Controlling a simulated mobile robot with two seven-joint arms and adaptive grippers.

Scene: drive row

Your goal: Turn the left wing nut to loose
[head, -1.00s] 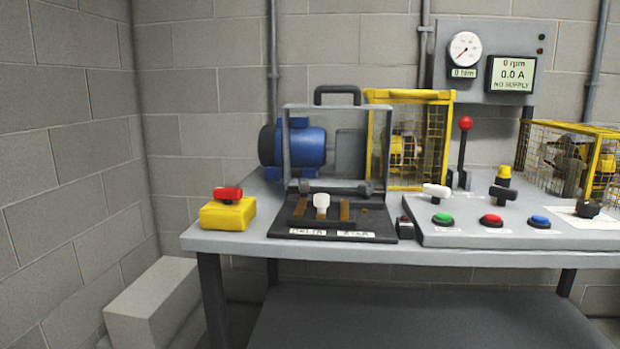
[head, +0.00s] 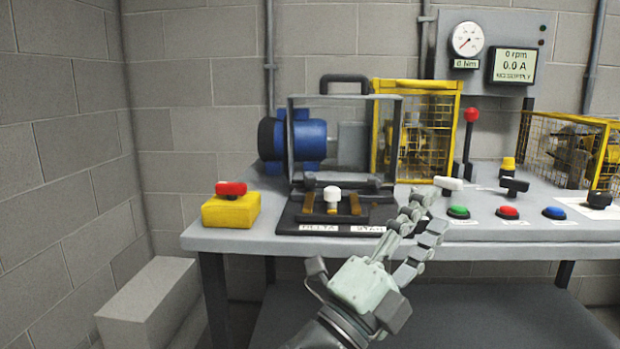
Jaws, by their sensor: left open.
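The grey cover frame (head: 290,150) with a black handle stands on the bench before the blue motor. Two small dark fasteners, seemingly the wing nuts, sit at its lower edge: the left one (head: 310,180) and the right one (head: 375,183). They are too small to tell their turn. In front lies a black plate (head: 287,221) with a white knob (head: 332,194), brass strips and two labels. My left gripper (head: 428,212) is open and empty at the bench's front edge, right of the black plate and apart from the left wing nut. My right gripper is not in view.
A yellow box with a red switch (head: 230,209) stands at the bench's left. To the right are a button panel (head: 480,225), a red-topped lever (head: 471,140) and yellow mesh cages (head: 416,86). Bare bench lies between the yellow box and black plate.

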